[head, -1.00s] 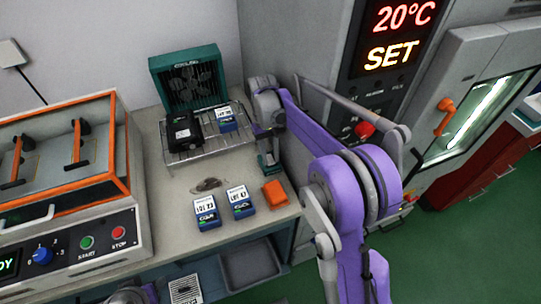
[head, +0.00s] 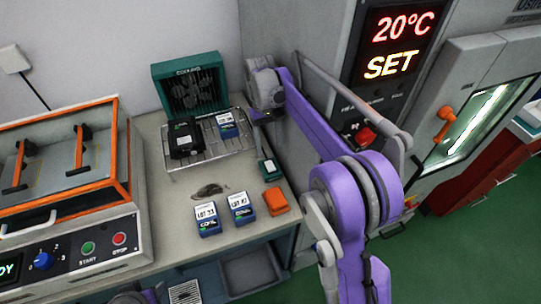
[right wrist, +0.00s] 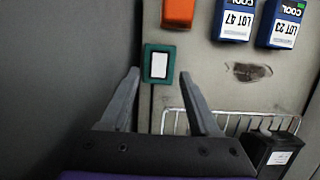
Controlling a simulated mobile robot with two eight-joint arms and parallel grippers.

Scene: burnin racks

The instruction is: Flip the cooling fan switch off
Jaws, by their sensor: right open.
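The teal cooling fan (head: 190,88) stands at the back of the bench against the wall. A small green box with a white face (head: 269,169), which looks like the fan switch, sits near the bench's right edge. It also shows in the right wrist view (right wrist: 158,64), just beyond and between my fingertips. My right gripper (right wrist: 159,82) is open and empty, with its fingers apart and pointing toward the switch box. In the head view, my right gripper (head: 257,112) is small and partly hidden, behind the switch box. The switch's tilt is too small to tell.
A wire rack (head: 210,140) holds a black box (head: 184,137) and a blue box (head: 227,124). Two blue boxes (head: 207,219) and an orange block (head: 276,201) lie in front. A grey cabinet (head: 300,40) borders the bench on the right.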

